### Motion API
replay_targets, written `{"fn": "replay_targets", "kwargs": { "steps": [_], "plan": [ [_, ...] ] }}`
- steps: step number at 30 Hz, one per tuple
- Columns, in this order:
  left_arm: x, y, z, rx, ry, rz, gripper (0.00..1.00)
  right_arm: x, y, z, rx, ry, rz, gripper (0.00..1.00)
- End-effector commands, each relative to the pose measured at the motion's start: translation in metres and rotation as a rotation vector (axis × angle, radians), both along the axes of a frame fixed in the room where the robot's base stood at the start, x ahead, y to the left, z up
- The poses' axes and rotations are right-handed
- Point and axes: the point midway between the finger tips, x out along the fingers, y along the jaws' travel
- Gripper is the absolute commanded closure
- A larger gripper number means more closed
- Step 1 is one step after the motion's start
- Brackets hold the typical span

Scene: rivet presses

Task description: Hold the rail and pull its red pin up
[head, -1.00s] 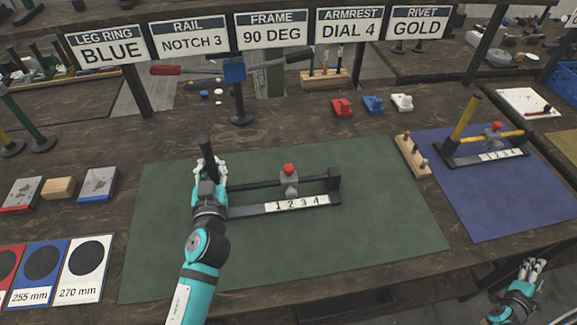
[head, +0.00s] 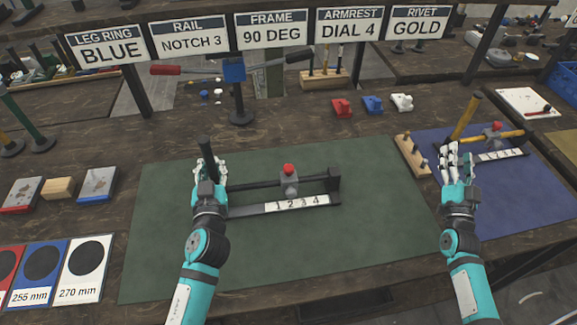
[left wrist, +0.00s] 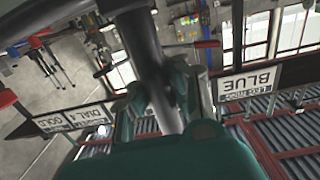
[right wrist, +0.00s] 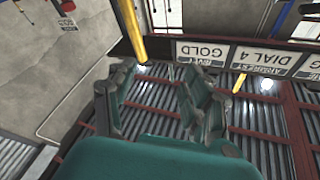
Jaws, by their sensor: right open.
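The black rail assembly (head: 262,207) lies on the green mat with a 1–4 number strip. A grey slider (head: 289,183) sits on its bar behind the 1 and 2 labels, topped by the red pin (head: 288,168). My left gripper (head: 212,172) is closed around the black upright post (head: 206,152) at the rail's left end; the post also shows between its fingers in the left wrist view (left wrist: 150,65). My right gripper (head: 450,158) is open and empty above the blue mat's left part, right of the red pin and apart from it.
A second rail with yellow bars (head: 466,117) and a red knob stands on the blue mat (head: 490,205), close to my right gripper. A wooden peg block (head: 410,158) lies between the mats. A blue-headed press (head: 234,70) stands behind. The green mat (head: 370,240) is clear in front.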

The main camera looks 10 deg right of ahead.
Motion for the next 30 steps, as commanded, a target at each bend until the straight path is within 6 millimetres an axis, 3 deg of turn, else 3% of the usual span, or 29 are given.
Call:
{"fn": "replay_targets", "kwargs": {
  "steps": [1, 3, 6, 9, 12, 15, 20, 23, 30],
  "plan": [
    [0.000, 0.000, 0.002, -0.003, -0.003, -0.001, 1.00, 0.012, 0.045, 0.002, -0.065, 0.039, 0.070, 0.49],
    [0.000, 0.000, 0.002, -0.002, -0.003, -0.001, 1.00, 0.021, 0.107, -0.001, -0.165, 0.098, 0.162, 0.49],
    [0.000, 0.000, 0.002, -0.002, -0.003, 0.000, 1.00, 0.017, 0.193, -0.012, -0.272, 0.180, 0.287, 0.49],
    [0.000, 0.000, 0.002, -0.002, -0.003, 0.000, 1.00, 0.001, 0.265, -0.025, -0.334, 0.248, 0.394, 0.49],
    [0.000, 0.000, 0.002, -0.002, -0.003, 0.000, 1.00, -0.019, 0.320, -0.032, -0.373, 0.294, 0.475, 0.49],
    [0.000, 0.000, 0.002, -0.002, -0.003, 0.000, 1.00, -0.034, 0.357, -0.033, -0.401, 0.321, 0.529, 0.49],
    [0.000, 0.000, 0.002, -0.003, -0.003, -0.001, 1.00, -0.043, 0.383, -0.032, -0.422, 0.337, 0.563, 0.49],
    [0.000, 0.000, 0.002, -0.003, -0.003, -0.001, 1.00, -0.035, 0.387, -0.032, -0.424, 0.338, 0.567, 0.49],
    [0.000, 0.000, 0.002, -0.003, -0.003, -0.001, 1.00, 0.010, 0.398, -0.031, -0.423, 0.338, 0.566, 0.49]
  ]
}}
